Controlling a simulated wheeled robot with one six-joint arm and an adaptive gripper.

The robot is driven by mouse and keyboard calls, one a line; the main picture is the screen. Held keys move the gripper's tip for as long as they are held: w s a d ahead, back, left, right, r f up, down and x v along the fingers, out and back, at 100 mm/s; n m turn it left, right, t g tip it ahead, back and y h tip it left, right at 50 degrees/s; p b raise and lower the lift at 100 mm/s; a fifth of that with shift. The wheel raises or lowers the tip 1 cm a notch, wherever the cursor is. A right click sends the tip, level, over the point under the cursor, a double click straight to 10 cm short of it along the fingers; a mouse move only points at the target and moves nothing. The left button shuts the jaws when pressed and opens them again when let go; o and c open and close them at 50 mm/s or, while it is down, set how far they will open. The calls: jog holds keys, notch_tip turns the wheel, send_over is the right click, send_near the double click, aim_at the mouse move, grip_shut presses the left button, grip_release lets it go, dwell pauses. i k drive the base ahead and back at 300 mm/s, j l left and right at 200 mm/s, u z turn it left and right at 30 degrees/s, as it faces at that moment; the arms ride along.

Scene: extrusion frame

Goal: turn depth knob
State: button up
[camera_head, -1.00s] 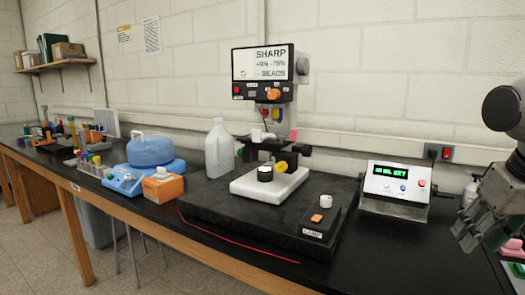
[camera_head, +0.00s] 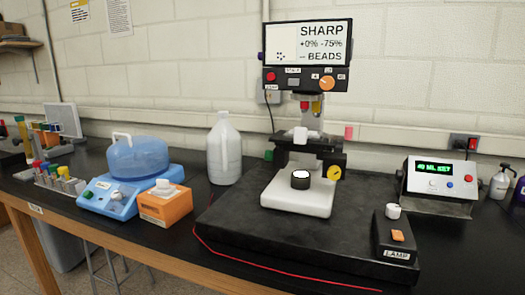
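No knob in view is readably labelled as depth, so I cannot tell which is the depth knob. The microscope-like instrument (camera_head: 311,125) stands on a black slab, with a screen reading "SHARP +0% -75% -- BEADS". A yellow knob (camera_head: 334,173) sits low on its right side. An orange knob (camera_head: 327,82) is on the panel under the screen. A dark round holder with a bright white top (camera_head: 300,179) rests on the white stage (camera_head: 297,203). My gripper is out of the picture.
A lamp box (camera_head: 397,240) with an orange switch and a white knob (camera_head: 393,211) sits on the slab's (camera_head: 232,218) right front. A grey control box (camera_head: 439,185) stands right. A white jug (camera_head: 223,150), orange box (camera_head: 165,207) and blue device (camera_head: 130,185) stand left.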

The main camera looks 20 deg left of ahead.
aim_at(268, 154)
jog(key=j+z, duration=0.1)
jog(key=j, duration=1.05)
jog(key=k+j, duration=0.15)
jog(key=j, duration=1)
jog(key=i+j+z, duration=0.2)
jog(key=j, duration=0.6)
jog(key=j+z, duration=0.25)
jog(key=j, duration=0.55)
